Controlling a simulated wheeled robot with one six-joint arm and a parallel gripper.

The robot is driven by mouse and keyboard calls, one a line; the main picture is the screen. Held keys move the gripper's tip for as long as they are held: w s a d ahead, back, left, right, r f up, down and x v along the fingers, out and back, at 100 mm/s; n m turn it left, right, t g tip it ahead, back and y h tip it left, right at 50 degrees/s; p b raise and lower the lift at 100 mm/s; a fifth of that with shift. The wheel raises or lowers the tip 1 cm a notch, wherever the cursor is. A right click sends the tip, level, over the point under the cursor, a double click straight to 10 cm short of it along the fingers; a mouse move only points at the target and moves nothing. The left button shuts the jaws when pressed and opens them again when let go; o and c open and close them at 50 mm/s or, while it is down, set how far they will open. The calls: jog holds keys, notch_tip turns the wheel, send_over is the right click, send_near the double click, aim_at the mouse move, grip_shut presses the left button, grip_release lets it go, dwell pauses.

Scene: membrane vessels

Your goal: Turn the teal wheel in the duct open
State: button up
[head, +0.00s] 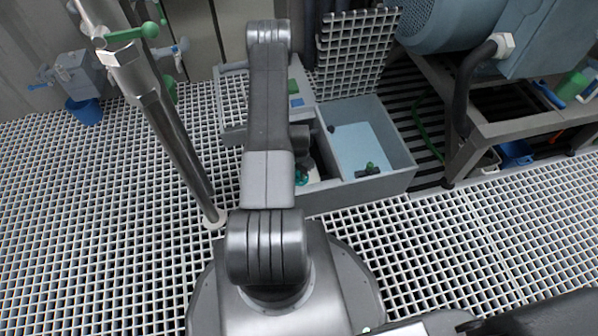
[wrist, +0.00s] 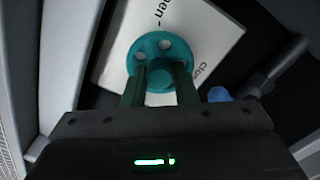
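The teal wheel (wrist: 152,48) is round, with holes through its disc and a raised hub (wrist: 160,79). In the wrist view my gripper (wrist: 160,72) has its two dark green fingers apart, one on either side of the hub, with the tips over the wheel. I cannot tell whether they press on it. A white label (wrist: 215,35) with partly covered words, "…en" and "clo…", lies behind the wheel. In the head view a bit of the teal wheel (head: 301,177) shows inside the grey duct (head: 350,197), mostly hidden by my arm.
The duct's right compartment has a pale blue floor (head: 365,145) with small dark and green items. A steel pole (head: 180,150) stands left of my arm. A bench (head: 500,130) carrying a blue machine (head: 490,40) is on the right. A blue bucket (head: 84,110) is far left.

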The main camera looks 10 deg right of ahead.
jog(key=shift+c, duration=1.2)
jog(key=n+b, duration=0.2)
jog(key=n, duration=0.2)
jog(key=shift+n+b, duration=0.35)
jog(key=shift+n, duration=0.05)
jog(key=n+b, duration=0.1)
jog(key=n, duration=0.2)
jog(key=shift+n, duration=0.3)
jog(key=n+b, duration=0.1)
jog(key=n, duration=0.2)
jog(key=shift+n+b, duration=0.3)
jog(key=n+b, duration=0.1)
jog(key=n, duration=0.5)
jog(key=shift+w, duration=0.1)
jog(key=n, duration=0.5)
jog(key=shift+n+b, duration=0.4)
